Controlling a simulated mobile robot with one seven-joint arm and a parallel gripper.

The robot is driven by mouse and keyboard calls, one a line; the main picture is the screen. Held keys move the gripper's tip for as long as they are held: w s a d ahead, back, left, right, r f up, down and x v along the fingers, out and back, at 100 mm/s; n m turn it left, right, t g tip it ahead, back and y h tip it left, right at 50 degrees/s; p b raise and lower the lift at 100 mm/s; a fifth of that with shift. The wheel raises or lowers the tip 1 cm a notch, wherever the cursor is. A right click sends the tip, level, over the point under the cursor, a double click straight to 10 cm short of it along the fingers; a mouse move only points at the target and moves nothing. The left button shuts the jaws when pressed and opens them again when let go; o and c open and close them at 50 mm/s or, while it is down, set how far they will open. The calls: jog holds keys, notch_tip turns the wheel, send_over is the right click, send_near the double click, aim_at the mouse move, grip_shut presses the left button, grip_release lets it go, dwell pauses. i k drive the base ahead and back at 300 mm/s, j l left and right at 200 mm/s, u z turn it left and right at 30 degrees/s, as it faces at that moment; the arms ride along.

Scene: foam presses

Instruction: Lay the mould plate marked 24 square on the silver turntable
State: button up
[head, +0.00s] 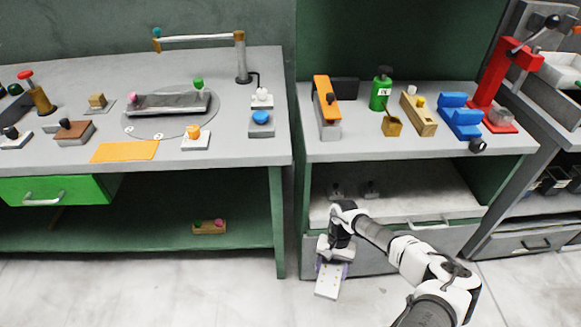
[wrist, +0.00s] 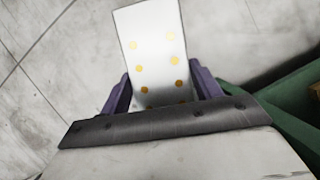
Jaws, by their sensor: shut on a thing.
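My gripper (head: 333,266) is low in front of the right bench, below its top. It is shut on a white plate with yellow dots (head: 328,283), which sticks out past the fingers. The plate also shows in the wrist view (wrist: 152,50), between the two purple fingers; I can read no number on it. The silver turntable (head: 137,125) is a flat round disc on the left bench, far from my gripper. A long grey tray (head: 168,105) lies over the disc, with a green knob at its back right.
On the left bench (head: 225,155), an orange sheet (head: 124,151), a white block with an orange knob (head: 195,137) and a blue-knobbed block (head: 261,123) lie near the disc. A lamp-like arm (head: 240,60) stands behind. The green drawer (head: 50,190) juts out. The floor is clear.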

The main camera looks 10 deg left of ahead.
aim_at(168, 100)
jog(key=k+j+u, duration=0.15)
jog(key=u, duration=0.2)
jog(key=k+j+u, duration=0.1)
jog(key=j+u, duration=0.65)
